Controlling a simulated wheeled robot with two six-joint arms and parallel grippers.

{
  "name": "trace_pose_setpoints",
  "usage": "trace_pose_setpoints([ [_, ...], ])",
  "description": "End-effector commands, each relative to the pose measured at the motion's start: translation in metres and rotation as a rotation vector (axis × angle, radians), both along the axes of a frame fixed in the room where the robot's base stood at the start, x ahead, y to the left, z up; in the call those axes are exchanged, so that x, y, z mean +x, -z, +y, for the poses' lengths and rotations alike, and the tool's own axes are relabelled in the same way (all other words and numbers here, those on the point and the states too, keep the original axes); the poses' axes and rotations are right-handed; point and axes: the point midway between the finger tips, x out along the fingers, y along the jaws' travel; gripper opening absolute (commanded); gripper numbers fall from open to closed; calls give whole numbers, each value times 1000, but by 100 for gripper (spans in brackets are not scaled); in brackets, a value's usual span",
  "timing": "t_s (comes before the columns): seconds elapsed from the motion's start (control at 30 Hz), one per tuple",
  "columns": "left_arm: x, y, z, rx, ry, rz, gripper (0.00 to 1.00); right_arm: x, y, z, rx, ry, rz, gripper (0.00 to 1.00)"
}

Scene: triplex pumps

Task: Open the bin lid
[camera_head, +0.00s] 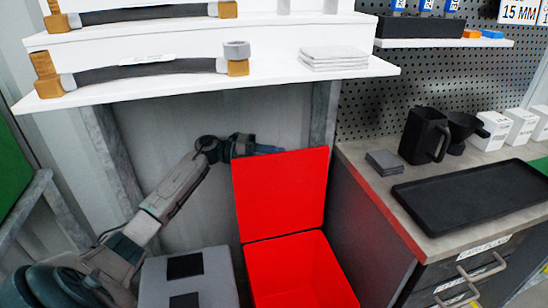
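The red bin (298,275) stands on the floor left of the counter, and its inside shows from above. Its red lid (280,193) is raised and stands roughly upright at the back of the bin. My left gripper (268,149) is at the lid's top left edge, with its fingertips partly hidden behind the lid. I cannot tell whether it touches the lid or whether its fingers are apart. My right gripper is out of view.
A white shelf (205,86) with hoses and folded cloths hangs above my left arm. A grey case (215,268) stands left of the bin. The counter (363,175) on the right holds a black tray (475,195), a black jug (422,137) and white boxes.

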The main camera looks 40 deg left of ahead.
Motion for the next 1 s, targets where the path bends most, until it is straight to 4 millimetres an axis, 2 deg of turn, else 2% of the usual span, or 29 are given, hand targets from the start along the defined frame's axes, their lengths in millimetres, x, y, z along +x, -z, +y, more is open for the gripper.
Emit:
trace_pose_setpoints([
  [0.23,0,-7,0,1,0,-2,33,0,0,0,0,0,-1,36],
  [0.4,0,-35,0,3,0,-5,33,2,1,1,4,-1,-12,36],
  [0.43,-2,-39,-1,3,0,-3,36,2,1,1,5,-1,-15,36],
  [0.47,-9,-37,-4,4,1,-1,39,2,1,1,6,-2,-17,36],
  [0.53,-21,-39,-13,4,2,-2,33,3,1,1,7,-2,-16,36],
  [0.63,-38,-42,-23,4,3,-3,33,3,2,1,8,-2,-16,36],
  [1.0,-98,-49,-62,4,6,0,50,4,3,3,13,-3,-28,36],
])
